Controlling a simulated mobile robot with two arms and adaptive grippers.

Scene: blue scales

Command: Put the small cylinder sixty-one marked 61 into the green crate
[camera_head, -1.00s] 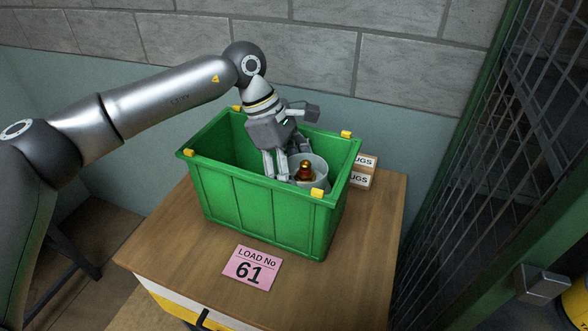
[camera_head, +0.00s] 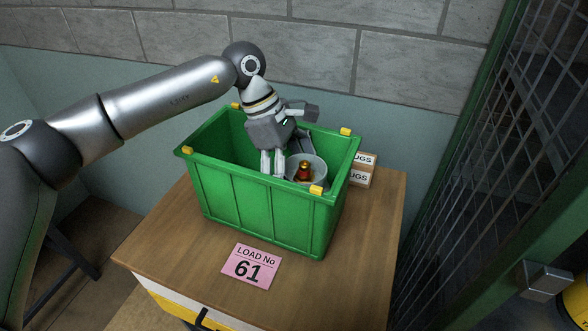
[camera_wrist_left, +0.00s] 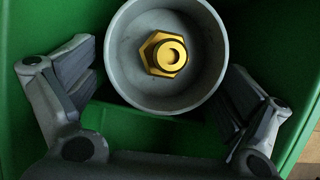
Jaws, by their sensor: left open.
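The small cylinder (camera_head: 318,166) is a grey round vessel with a brass and red valve in its open top. It is inside the green crate (camera_head: 262,212), toward the right end, and looks upright. Its marking is hidden. In the left wrist view the cylinder (camera_wrist_left: 122,72) is seen from above, with the gold hex fitting in its middle. My left gripper (camera_head: 289,158) reaches down into the crate and is open. Its fingers stand on either side of the cylinder, with a gap visible at the left. My right gripper is not in view.
The crate has yellow corner pieces and stands on a wooden table (camera_head: 180,237). A pink card reading "LOAD No 61" (camera_head: 251,266) lies in front of it. A mesh panel (camera_head: 480,130) rises at the right.

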